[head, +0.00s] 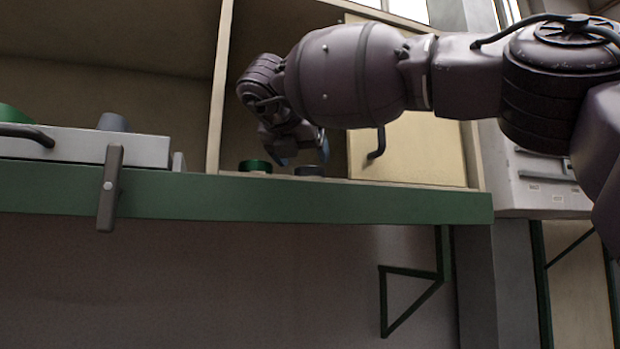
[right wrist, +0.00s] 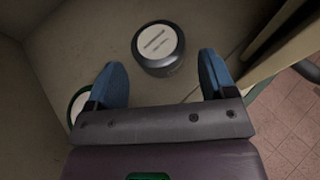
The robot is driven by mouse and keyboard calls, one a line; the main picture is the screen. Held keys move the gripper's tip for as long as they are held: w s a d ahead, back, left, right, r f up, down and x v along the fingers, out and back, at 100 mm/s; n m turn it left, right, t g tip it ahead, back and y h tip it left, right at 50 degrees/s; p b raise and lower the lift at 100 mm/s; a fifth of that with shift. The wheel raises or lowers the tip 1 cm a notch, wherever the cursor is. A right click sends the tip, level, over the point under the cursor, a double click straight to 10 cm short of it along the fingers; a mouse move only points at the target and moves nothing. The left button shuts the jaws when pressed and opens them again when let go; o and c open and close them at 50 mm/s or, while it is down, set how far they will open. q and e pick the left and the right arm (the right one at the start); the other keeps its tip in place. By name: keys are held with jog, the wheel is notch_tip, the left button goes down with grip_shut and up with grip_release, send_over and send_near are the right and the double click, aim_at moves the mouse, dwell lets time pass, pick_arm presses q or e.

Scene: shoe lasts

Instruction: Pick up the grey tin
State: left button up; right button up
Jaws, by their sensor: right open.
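The grey tin (right wrist: 158,48) is a low round tin with a white label on its lid. In the right wrist view it stands on the shelf floor, ahead of and between the two blue fingertips, apart from both. In the head view the grey tin (head: 309,171) shows low at the shelf's front edge, just below my gripper. My right gripper (right wrist: 162,82) is open and empty. In the head view my right gripper (head: 305,152) reaches into the shelf compartment, partly hidden by its own wrist. My left gripper is not in view.
A green tin (head: 255,166) stands left of the grey one; its edge (right wrist: 77,104) shows beside the left finger in the wrist view. A cream door (head: 420,150) with a dark handle is at right. A white tray (head: 80,145) sits left, beyond the upright divider (head: 217,90).

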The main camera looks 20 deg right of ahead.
aim_at(309, 167)
jog(key=p+x, duration=0.1)
jog(key=x, duration=0.4)
jog(key=shift+w+a+r, duration=0.1)
jog(key=shift+a, duration=0.05)
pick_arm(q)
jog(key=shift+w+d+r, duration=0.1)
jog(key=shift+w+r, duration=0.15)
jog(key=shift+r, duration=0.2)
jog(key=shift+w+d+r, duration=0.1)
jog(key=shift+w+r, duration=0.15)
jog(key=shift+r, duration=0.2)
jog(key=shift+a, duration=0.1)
pick_arm(e)
jog(key=c, duration=0.7)
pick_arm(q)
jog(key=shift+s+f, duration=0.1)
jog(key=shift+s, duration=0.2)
